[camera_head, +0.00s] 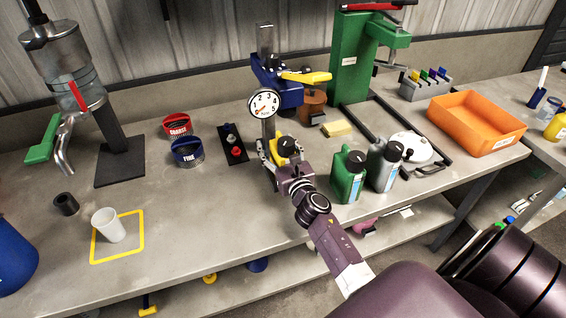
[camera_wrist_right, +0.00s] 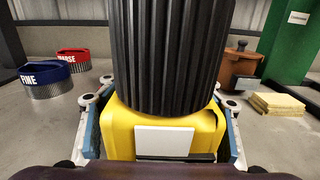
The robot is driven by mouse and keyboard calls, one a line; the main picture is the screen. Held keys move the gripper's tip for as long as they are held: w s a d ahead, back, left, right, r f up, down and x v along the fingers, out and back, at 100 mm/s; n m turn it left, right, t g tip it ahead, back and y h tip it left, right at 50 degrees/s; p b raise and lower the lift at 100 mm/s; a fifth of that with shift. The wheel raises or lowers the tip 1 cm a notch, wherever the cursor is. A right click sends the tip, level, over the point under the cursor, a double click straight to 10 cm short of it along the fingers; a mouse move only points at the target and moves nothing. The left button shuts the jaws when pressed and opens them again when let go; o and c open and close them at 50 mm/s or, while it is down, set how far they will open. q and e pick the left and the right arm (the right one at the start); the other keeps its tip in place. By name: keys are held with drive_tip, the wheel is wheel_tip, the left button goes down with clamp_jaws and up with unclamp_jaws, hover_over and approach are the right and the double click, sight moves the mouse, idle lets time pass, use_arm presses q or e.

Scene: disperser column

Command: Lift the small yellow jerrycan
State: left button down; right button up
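The small yellow jerrycan (camera_head: 284,158) with its black cap stands at the middle of the bench, partly hidden behind my right gripper. In the right wrist view its yellow body (camera_wrist_right: 120,130) with a white label sits between the fingers, and its large ribbed black cap (camera_wrist_right: 170,55) fills the upper middle. Whether the jerrycan's base touches the bench is hidden. My left gripper is not in view.
A green jerrycan (camera_head: 347,175) and a grey one (camera_head: 383,165) stand close to the right. A dial gauge (camera_head: 264,104) and a blue stand (camera_head: 275,80) are behind. Sieves labelled FINE (camera_head: 187,153) and COARSE (camera_head: 177,127) are left. An orange tray (camera_head: 475,122) is far right.

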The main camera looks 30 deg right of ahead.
clamp_jaws()
drive_tip(key=shift+r, duration=0.15)
idle(0.4)
